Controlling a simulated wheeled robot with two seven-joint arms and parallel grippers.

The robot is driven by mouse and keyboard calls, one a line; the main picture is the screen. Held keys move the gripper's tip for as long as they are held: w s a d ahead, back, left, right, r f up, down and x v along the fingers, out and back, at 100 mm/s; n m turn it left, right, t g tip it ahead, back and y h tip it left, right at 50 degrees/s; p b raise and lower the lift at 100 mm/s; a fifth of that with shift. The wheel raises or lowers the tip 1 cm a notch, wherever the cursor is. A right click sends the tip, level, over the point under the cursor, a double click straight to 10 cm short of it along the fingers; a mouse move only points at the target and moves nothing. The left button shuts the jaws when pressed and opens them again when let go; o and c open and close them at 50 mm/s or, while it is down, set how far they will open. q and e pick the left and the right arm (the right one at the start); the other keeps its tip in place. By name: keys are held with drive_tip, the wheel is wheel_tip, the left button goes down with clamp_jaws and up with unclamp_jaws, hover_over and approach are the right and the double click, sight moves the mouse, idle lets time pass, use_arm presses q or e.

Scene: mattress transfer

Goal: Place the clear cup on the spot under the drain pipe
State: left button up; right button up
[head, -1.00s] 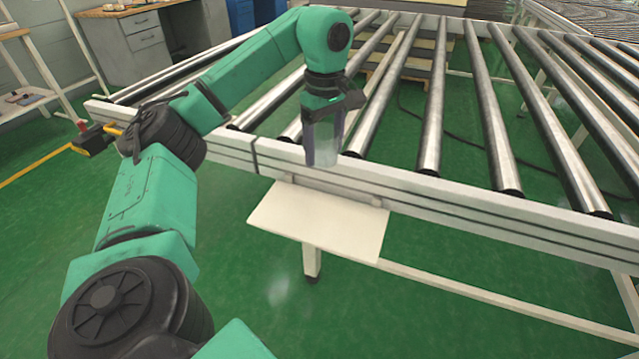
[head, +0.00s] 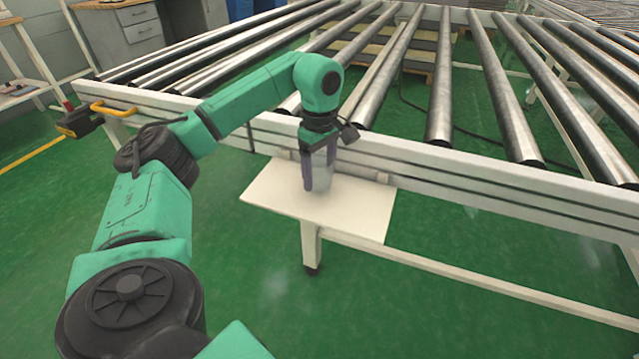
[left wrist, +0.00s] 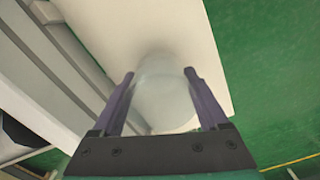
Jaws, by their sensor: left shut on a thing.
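The clear cup (head: 321,172) is upright between the fingers of my left gripper (head: 318,185), which is shut on it. The gripper points down over the white shelf (head: 350,212) at the front of the roller conveyor. In the left wrist view, the cup (left wrist: 165,95) shows pale and see-through between the two purple fingers of the left gripper (left wrist: 160,78), with the shelf (left wrist: 180,30) behind it. I cannot tell whether the cup's base touches the shelf. No drain pipe or marked spot can be made out clearly. My right gripper is not in view.
The conveyor's white side rail (head: 450,170) runs behind the shelf, with metal rollers (head: 440,95) beyond it. The shelf's right part is bare. A yellow-handled tool (head: 85,120) is at the left.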

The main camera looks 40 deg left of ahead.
use_arm(q)
wheel_tip(320, 180, down, 2)
drive_tip(key=shift+f, duration=0.3)
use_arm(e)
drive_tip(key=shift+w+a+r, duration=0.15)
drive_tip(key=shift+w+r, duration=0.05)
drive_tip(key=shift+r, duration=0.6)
use_arm(q)
drive_tip(key=o, duration=1.2)
drive_tip(key=shift+f, duration=0.15)
drive_tip(key=shift+o, duration=0.2)
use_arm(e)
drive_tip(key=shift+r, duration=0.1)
